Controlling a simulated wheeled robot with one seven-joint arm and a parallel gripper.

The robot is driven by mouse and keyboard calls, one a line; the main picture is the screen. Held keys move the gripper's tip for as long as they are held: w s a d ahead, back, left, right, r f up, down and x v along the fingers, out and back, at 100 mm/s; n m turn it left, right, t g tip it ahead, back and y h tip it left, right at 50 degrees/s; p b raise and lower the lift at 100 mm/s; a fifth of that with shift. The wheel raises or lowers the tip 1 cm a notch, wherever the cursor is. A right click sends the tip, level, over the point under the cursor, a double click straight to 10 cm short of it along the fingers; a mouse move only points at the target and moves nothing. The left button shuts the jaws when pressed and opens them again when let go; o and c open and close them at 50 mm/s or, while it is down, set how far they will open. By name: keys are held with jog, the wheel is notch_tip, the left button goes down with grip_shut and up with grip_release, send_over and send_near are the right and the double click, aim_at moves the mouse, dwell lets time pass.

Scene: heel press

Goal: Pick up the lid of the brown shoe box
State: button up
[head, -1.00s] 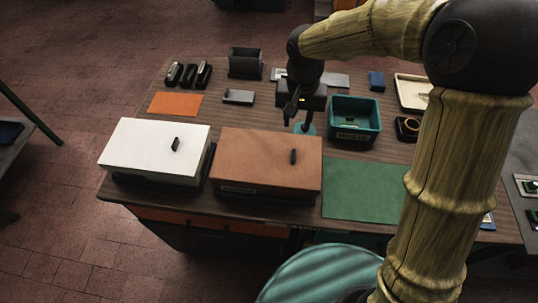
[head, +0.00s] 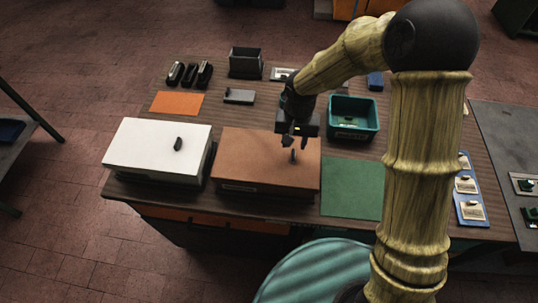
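The brown shoe box (head: 240,185) stands at the front middle of the table, with its flat brown lid (head: 245,152) on top. A small dark upright handle (head: 293,156) rises from the right part of the lid. My gripper (head: 294,142) points down over the back right of the lid, its two dark fingers apart. The fingertips are close above or around the top of the handle; I cannot tell whether they touch it.
A white box (head: 150,150) with a dark handle stands just left of the brown box. A green mat (head: 352,187) lies to the right. A teal bin (head: 354,118) stands behind the mat. An orange sheet (head: 177,103) and several staplers (head: 189,74) lie at the back left.

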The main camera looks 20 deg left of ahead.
aim_at(293, 152)
jog(key=shift+s+d+f+p, duration=0.15)
jog(key=shift+f+p, duration=0.65)
jog(key=shift+f, duration=1.4)
grip_shut()
